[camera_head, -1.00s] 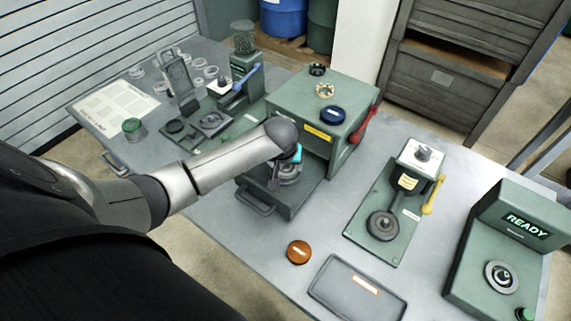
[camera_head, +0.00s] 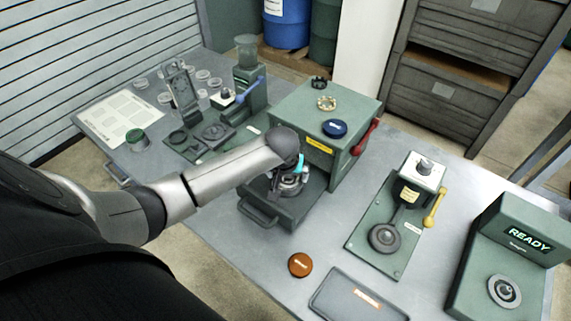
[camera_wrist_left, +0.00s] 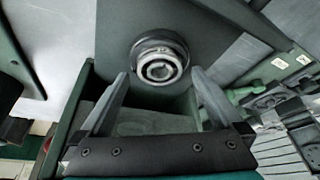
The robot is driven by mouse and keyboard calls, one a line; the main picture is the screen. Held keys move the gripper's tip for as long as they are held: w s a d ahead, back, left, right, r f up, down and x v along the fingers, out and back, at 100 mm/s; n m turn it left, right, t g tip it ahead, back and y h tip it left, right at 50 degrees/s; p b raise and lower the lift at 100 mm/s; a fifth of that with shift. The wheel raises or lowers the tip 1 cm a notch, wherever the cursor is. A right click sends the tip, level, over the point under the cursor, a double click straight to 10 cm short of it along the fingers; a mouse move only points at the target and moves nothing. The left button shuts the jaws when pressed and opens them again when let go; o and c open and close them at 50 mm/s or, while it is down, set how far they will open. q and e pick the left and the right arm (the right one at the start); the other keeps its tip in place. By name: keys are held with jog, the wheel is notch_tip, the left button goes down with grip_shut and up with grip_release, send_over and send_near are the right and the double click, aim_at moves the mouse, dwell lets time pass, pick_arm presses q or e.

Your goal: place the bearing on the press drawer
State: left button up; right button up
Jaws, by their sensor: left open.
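The press (camera_head: 318,158) is a green box with a red lever, and its drawer (camera_head: 264,212) is pulled out toward the front left. A metallic ring-shaped bearing (camera_wrist_left: 160,70) sits on a dark round seat in the drawer. My left gripper (camera_wrist_left: 160,76) is open, with one finger on each side of the bearing in the wrist view and visible gaps between. In the head view my left gripper (camera_head: 292,172) is over the drawer and its arm hides part of it. My right gripper is not in view.
A brass ring (camera_head: 326,103), a dark ring and a blue disc (camera_head: 335,128) lie on the press top. To the right stand a yellow-levered station (camera_head: 393,222) and a READY unit (camera_head: 515,250). An orange disc (camera_head: 300,264) and a grey tray (camera_head: 335,300) lie in front.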

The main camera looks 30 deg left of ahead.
pick_arm(q)
jog(key=p+v, duration=0.2)
jog(key=v, duration=0.8)
jog(key=shift+r, duration=0.2)
